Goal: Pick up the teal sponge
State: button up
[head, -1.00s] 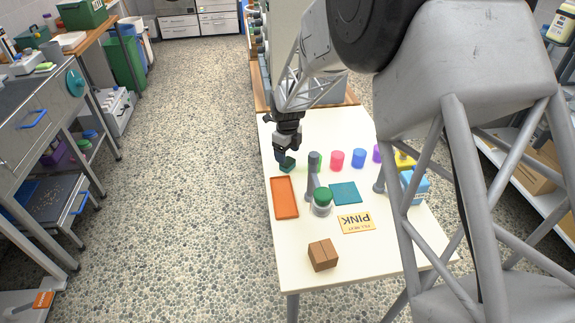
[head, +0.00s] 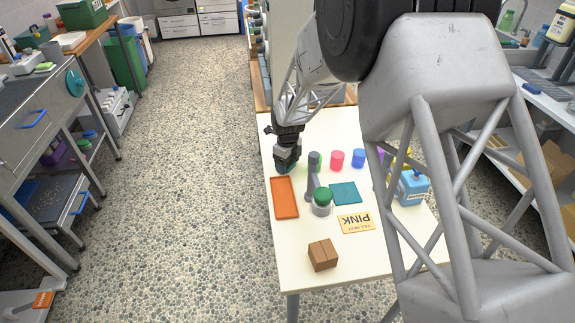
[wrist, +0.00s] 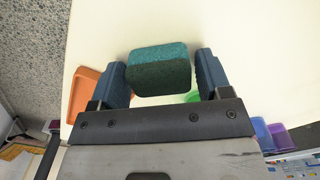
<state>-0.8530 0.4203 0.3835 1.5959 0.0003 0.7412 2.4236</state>
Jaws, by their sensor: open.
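The teal sponge (wrist: 160,68) is a small block with a lighter teal top and a darker side. In the wrist view it sits between the two fingers of my gripper (wrist: 160,78), with a narrow gap on each side. The fingers are open and appear not to press on it. In the head view my gripper (head: 287,165) is low over the far left of the white table (head: 300,260). There the sponge is mostly hidden by the fingers.
An orange tray (head: 284,198) lies just in front of my gripper. Pink (head: 337,160) and blue (head: 358,158) cups are to the right.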

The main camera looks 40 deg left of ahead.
jog(key=c, duration=0.8)
jog(key=shift+o, duration=0.2)
jog(key=shift+r, duration=0.15)
notch_tip(320, 180, up, 10)
jog(key=shift+f, duration=0.1)
dwell(0.6)
